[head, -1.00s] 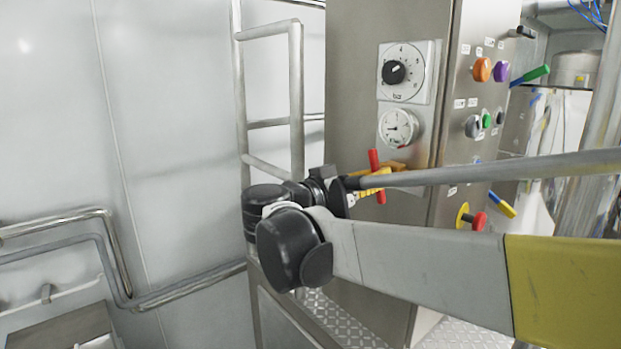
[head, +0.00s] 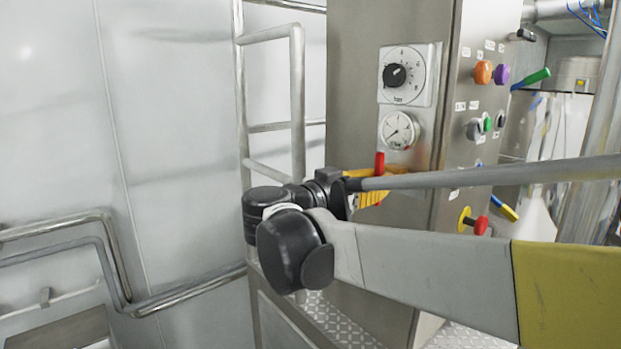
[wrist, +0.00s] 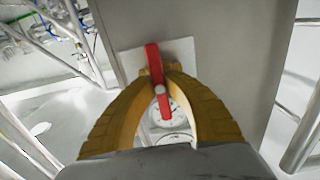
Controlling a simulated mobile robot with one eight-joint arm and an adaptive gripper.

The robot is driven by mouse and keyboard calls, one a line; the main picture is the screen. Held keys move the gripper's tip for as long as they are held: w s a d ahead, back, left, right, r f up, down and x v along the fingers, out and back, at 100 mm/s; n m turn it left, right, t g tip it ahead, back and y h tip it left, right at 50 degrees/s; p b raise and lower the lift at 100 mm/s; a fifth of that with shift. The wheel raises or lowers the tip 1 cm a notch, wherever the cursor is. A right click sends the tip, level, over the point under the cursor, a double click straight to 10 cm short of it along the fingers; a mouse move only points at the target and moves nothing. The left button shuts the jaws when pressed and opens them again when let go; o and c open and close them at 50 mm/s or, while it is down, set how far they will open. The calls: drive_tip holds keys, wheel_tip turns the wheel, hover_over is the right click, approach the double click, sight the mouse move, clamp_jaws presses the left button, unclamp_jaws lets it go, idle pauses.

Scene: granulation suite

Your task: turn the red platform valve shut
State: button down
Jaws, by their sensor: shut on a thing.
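The red valve handle (wrist: 153,62) is a bar with a pale round hub at its middle, in front of a light square plate (wrist: 182,52) in the wrist view. My gripper (wrist: 160,84) has its two yellow fingers closed on the bar from both sides near the hub. The bar's ends stick out beyond the fingers and it lies nearly along the gripper's length. In the head view the handle's red upper end (head: 380,161) shows above my gripper (head: 370,188), against the steel cabinet. The rest of the handle is hidden there by the fingers and wrist.
A black dial (head: 397,73) and a round gauge (head: 398,130) sit above the handle on the cabinet (head: 360,110). Coloured knobs and levers, including a red knob on a yellow disc (head: 466,219), stick out from its right side. A railing (head: 298,90) stands left.

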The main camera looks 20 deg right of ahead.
drive_tip(key=c, duration=1.3)
unclamp_jaws()
drive_tip(key=shift+c, duration=0.2)
drive_tip(key=v, duration=1.2)
drive_tip(key=s+d+f+n+y+b, duration=0.25)
drive_tip(key=f+b, duration=0.25)
drive_tip(key=f, duration=0.5)
drive_tip(key=s+d+f+n+g+y+b, duration=0.1)
drive_tip(key=s+f+n+y+b, duration=0.3)
drive_tip(key=f, duration=0.6)
drive_tip(key=d+f+n+y+b, duration=0.1)
drive_tip(key=d+f+b, duration=0.1)
drive_tip(key=f+b, duration=0.6)
drive_tip(key=s+a+f+n+y+b, duration=0.2)
drive_tip(key=f+b, duration=0.3)
drive_tip(key=f, duration=0.5)
drive_tip(key=s+a+f+n+t+y+b, duration=0.1)
drive_tip(key=s+a+f+n+y+b, duration=0.1)
drive_tip(key=f, duration=0.9)
drive_tip(key=s+a+f+n+t+y+b, duration=0.1)
drive_tip(key=a+f+y+b, duration=0.3)
drive_tip(key=f+b, duration=0.4)
wheel_tip(320, 180, down, 2)
drive_tip(key=shift+s+a+f+n+y, duration=0.15)
drive_tip(key=shift+s+a+n+y, duration=0.1)
drive_tip(key=shift+s+n+y, duration=0.6)
